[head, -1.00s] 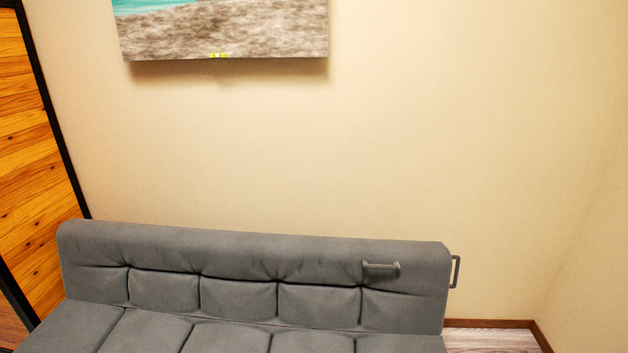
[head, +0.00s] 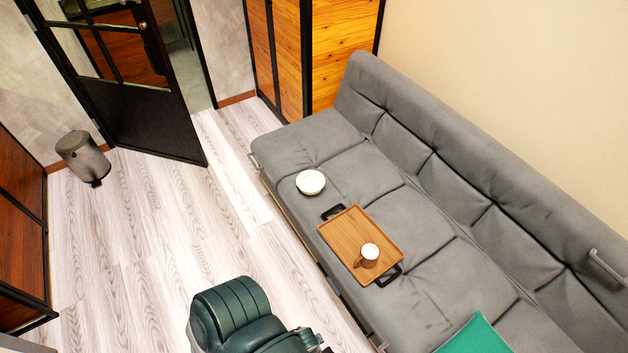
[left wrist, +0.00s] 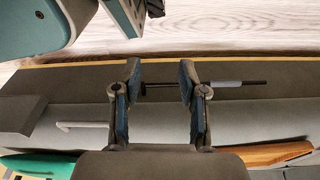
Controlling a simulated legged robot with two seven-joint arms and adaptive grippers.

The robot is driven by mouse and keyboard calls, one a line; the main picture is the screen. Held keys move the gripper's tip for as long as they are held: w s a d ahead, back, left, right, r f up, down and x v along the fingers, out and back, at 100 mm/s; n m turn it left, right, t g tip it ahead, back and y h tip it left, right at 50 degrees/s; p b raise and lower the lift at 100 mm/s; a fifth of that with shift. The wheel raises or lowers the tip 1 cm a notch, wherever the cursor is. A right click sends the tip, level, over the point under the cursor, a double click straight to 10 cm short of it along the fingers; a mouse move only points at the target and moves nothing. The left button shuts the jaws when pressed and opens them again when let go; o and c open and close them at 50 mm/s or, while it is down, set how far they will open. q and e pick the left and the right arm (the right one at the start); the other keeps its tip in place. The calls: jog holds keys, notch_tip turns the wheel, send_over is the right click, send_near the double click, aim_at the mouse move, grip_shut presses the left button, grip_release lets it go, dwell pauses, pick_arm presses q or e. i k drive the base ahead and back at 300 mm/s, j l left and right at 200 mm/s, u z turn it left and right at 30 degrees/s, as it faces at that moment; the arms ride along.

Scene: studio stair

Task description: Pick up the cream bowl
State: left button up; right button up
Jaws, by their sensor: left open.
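The cream bowl (head: 311,182) rests upright on the grey sofa seat (head: 345,155) in the head view, close to the front edge and beyond the tray. Nothing touches it or covers it. My left gripper (left wrist: 160,82) is open and empty in the left wrist view, with both fingers apart. It is near the sofa front, and the bowl does not show in that view. In the head view I cannot make out the left gripper clearly. My right gripper is not in view.
A wooden tray (head: 345,235) with black handles lies on the sofa, with a brown mug (head: 367,256) on it. A green cushion (head: 476,338) is nearer. A bin (head: 83,157) stands far left. Pale floor (head: 150,235) is open before the sofa.

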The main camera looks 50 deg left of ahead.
aim_at(309, 183)
jog(key=u, duration=1.75)
